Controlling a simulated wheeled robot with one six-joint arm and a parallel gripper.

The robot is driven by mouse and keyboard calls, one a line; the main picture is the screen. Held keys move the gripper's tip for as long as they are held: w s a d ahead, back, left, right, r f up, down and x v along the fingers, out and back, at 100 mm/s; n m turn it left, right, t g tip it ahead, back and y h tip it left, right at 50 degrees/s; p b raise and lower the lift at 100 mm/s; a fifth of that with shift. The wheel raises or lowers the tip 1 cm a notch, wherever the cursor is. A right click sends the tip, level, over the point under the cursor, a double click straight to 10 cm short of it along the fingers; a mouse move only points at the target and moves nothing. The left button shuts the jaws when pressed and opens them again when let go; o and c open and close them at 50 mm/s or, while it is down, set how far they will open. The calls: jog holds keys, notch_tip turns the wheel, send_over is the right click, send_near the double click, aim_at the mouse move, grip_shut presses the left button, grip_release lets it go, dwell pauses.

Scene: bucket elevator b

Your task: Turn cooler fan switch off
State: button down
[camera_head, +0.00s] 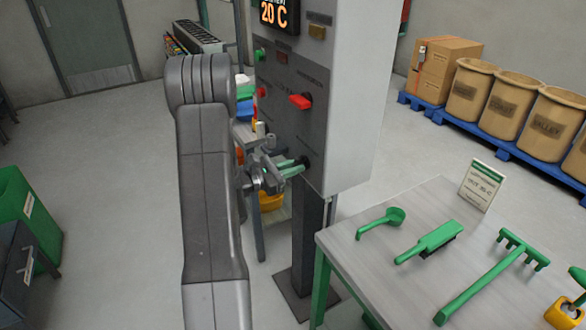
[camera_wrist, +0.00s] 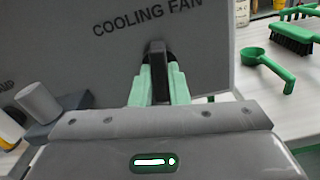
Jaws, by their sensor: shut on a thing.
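The control panel (camera_head: 285,105) is a grey upright cabinet on a post. In the wrist view its face carries the label COOLING FAN (camera_wrist: 148,20). Just below that label is the dark cooling fan switch (camera_wrist: 157,68), with its handle between the green fingers of my gripper (camera_wrist: 155,88). In the head view my gripper (camera_head: 292,168) is at the low part of the panel, its fingers shut on this switch. The fingers hide most of the handle there, and I cannot tell whether it is at on or off.
A display (camera_head: 274,13) reads 20 C. A table (camera_head: 385,290) at the right holds a green scoop (camera_head: 381,222), a brush (camera_head: 428,242) and a rake (camera_head: 487,275). Sacks stand on a blue pallet (camera_head: 470,125) behind.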

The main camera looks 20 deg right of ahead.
jog(key=shift+n, duration=1)
jog(key=c, duration=1.4)
grip_release()
jog(key=s+a+b, duration=0.1)
jog(key=a+b, duration=0.1)
jog(key=a, duration=1.1)
jog(key=shift+a, duration=0.4)
